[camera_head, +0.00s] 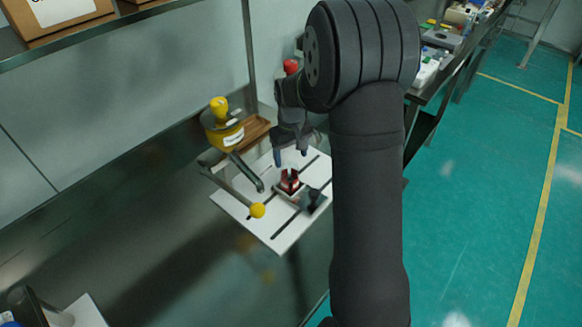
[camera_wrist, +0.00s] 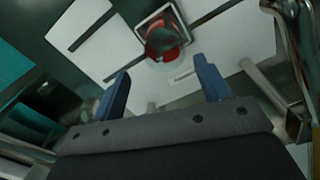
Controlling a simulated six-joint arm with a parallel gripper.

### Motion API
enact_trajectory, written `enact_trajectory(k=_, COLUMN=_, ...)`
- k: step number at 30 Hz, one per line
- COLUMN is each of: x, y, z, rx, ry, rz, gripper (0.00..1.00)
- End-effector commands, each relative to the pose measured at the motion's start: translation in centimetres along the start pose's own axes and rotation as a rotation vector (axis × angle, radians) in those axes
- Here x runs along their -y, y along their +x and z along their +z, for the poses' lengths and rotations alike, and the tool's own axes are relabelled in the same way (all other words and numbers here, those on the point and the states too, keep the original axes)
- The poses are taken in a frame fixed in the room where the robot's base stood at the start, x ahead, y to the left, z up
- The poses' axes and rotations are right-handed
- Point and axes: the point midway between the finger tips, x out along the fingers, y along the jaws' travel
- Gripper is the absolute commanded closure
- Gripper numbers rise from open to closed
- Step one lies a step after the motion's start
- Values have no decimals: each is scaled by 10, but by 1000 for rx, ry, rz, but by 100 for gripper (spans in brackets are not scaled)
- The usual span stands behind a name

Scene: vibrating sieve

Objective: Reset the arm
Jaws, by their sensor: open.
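My gripper (camera_head: 291,158) hangs above the white slotted plate (camera_head: 236,211) in the head view, its fingers pointing down. In the wrist view its two blue fingertips (camera_wrist: 162,88) stand wide apart with nothing between them. A small red part (camera_head: 289,181) sits in a holder on the plate, just below and in front of the gripper. It also shows in the wrist view (camera_wrist: 163,42), beyond the fingertips and apart from them. My arm covers the right part of the plate in the head view.
A yellow device (camera_head: 224,131) with a yellow knob stands left of my gripper. A lever with a yellow ball (camera_head: 257,211) reaches over the plate's front. A small dark block (camera_head: 313,199) is at the plate's right. Cardboard boxes (camera_head: 60,20) sit on a shelf at upper left.

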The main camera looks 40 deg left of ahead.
Motion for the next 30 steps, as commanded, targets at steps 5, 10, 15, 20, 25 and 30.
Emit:
enact_trajectory(k=5, x=0, y=-18, z=0, rx=-2, ry=0, rz=1, gripper=30)
enact_trajectory(k=10, x=0, y=-22, z=0, rx=-1, ry=0, rz=1, gripper=30)
enact_trajectory(k=15, x=0, y=-22, z=0, rx=-1, ry=0, rz=1, gripper=30)
enact_trajectory(k=20, x=0, y=-16, z=0, rx=0, ry=0, rz=0, gripper=30)
enact_trajectory(k=25, x=0, y=6, z=0, rx=3, ry=0, rz=-1, gripper=30)
enact_trajectory(k=30, x=0, y=40, z=1, rx=3, ry=0, rz=-1, gripper=30)
